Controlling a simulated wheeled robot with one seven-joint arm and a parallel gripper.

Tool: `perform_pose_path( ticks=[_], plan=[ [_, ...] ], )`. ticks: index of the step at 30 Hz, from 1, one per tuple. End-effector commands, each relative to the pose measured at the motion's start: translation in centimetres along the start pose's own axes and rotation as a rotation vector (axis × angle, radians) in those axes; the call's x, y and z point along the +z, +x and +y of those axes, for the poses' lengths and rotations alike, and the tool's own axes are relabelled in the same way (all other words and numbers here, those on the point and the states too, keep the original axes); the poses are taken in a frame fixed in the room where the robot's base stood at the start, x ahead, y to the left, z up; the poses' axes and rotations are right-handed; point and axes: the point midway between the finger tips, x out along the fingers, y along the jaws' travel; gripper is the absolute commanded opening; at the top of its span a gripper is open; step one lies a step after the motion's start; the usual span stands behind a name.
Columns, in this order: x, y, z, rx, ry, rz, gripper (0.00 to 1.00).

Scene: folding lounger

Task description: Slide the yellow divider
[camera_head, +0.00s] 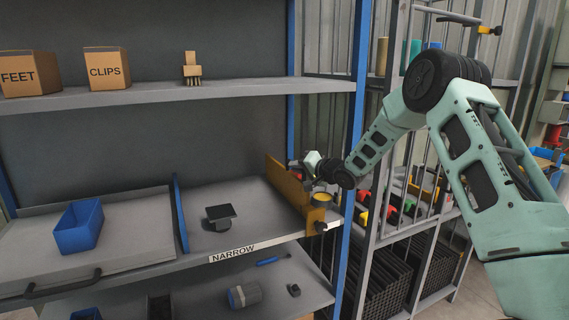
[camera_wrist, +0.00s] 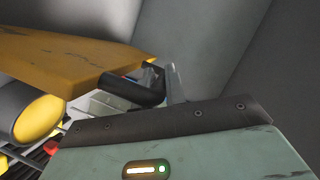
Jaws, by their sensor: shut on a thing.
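The yellow divider (camera_head: 290,197) stands upright on the middle shelf near its right end, running from back to front. In the wrist view the divider (camera_wrist: 65,58) fills the upper left, with a black curved bar (camera_wrist: 138,92) by the fingers. The exact contact is partly hidden. The label NARROW (camera_head: 233,253) is on the shelf's front edge.
A dark stand-like object (camera_head: 220,216) lies on the shelf between the blue divider (camera_head: 180,213) and the yellow one, with bare shelf around it. A blue bin (camera_head: 79,226) is further left. A blue upright (camera_head: 355,110) stands close to my arm on the right.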

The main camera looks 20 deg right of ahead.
Motion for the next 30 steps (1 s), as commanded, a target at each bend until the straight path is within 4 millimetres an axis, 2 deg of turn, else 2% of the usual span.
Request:
perform_pose_path(
  ticks=[13,14,15,16,25,30],
  plan=[
    [-0.3,-0.1,0.3,-0.001,0.0,-0.002,0.0],
    [-0.3,-0.1,0.3,-0.001,0.0,-0.002,0.21],
    [-0.3,-0.1,0.3,-0.001,0.0,-0.002,0.32],
    [-0.3,-0.1,0.3,-0.001,0.0,-0.002,0.34],
    [-0.4,-0.3,0.3,-0.001,0.0,-0.001,0.34],
    [-0.4,-2.1,0.5,0.001,0.0,0.0,0.34]
  ],
)
